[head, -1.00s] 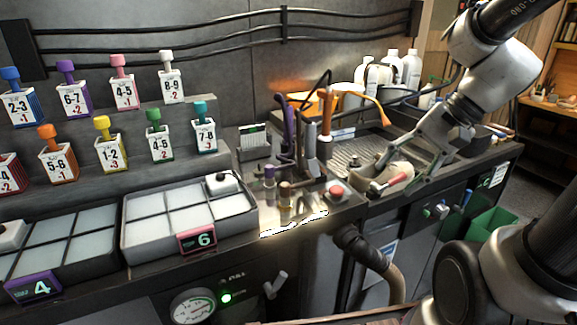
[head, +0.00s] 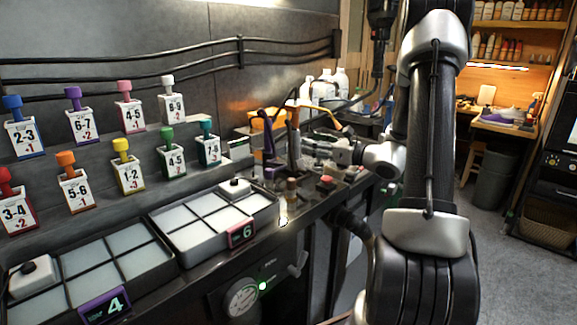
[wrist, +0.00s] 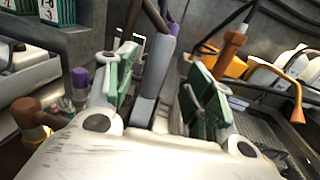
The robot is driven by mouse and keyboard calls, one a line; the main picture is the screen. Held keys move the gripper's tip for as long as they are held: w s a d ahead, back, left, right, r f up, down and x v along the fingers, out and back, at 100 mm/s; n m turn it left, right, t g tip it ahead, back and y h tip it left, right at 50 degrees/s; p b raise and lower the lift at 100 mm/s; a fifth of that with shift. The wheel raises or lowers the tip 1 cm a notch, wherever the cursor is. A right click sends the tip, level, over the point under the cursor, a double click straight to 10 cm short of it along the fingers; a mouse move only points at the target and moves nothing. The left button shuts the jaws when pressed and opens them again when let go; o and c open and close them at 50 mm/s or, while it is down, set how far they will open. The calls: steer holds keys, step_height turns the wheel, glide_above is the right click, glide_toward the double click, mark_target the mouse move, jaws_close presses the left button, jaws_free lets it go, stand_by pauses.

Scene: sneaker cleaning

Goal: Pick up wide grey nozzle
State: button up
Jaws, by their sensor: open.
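A wide grey nozzle (wrist: 154,78) stands upright in the wrist view, between the two green-padded fingers of my gripper (wrist: 165,92). The fingers are open, one on each side of it, with a gap visible on the right. I cannot tell whether the left finger touches it. In the head view, my gripper (head: 318,147) reaches in from the right at the tool holders on the counter. The grey nozzle is hard to make out there among the other tools.
A purple tool (head: 268,148) and an orange tool (wrist: 229,48) stand close by. A brown-headed tool (wrist: 35,112) is at the lower left in the wrist view. A red button (head: 326,181) sits on the counter. A tray (head: 190,250) marked 6 lies to the left.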

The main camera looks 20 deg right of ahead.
mark_target(296, 141)
steer(key=x, duration=0.7)
steer(key=shift+a+f, duration=0.1)
steer(key=shift+f, duration=0.15)
jaws_close()
